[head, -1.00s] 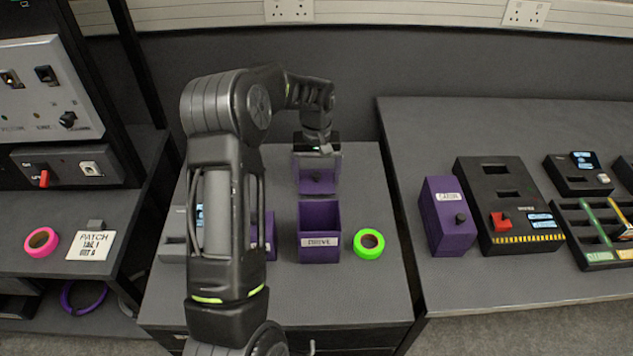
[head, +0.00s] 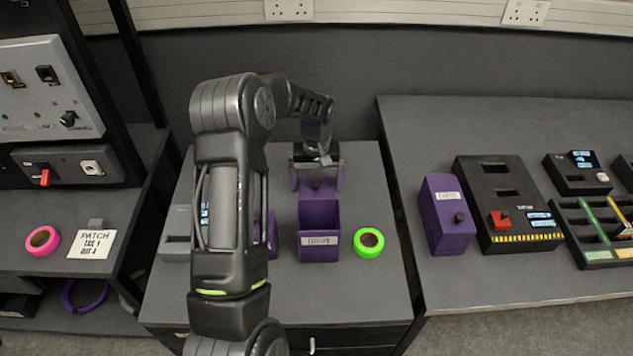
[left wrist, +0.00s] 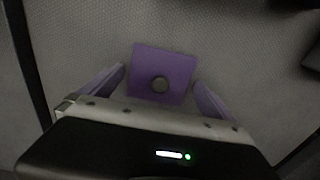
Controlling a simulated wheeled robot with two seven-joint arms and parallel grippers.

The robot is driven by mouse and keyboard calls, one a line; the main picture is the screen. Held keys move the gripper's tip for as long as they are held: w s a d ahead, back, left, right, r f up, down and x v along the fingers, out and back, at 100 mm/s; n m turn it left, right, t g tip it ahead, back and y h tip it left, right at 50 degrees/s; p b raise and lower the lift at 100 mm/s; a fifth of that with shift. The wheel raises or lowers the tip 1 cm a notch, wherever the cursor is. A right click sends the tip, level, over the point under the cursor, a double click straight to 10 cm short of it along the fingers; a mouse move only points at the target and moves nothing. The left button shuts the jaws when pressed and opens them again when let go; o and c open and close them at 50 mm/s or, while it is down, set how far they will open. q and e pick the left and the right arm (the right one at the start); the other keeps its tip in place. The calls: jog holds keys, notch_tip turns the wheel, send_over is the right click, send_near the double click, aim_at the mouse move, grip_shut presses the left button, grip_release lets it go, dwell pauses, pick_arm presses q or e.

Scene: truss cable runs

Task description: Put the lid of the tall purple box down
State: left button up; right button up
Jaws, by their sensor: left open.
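The purple lid (left wrist: 177,66) is a square plate with a round knob. In the left wrist view it lies on the grey surface, between and ahead of my fingers. In the head view the lid (head: 318,186) shows just behind an open-topped purple box (head: 320,242) with a white label, partly hidden by that box and my gripper. My left gripper (head: 317,180) is open above the lid, with one finger on each side; the wrist view shows the fingers (left wrist: 160,92) apart from it. My right gripper is not in view.
A green tape roll (head: 368,242) sits right of the open box. Another purple box (head: 264,235) is mostly behind my arm. A closed purple box (head: 447,222) and a black panel (head: 505,190) stand on the right table. The cabinet top right of the gripper is clear.

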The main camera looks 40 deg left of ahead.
aim_at(317, 183)
pick_arm(q)
jog(key=shift+r, duration=0.15)
notch_tip(317, 183, up, 12)
jog(key=b, duration=0.1)
dwell(0.4)
jog(key=shift+d, duration=0.1)
dwell(0.7)
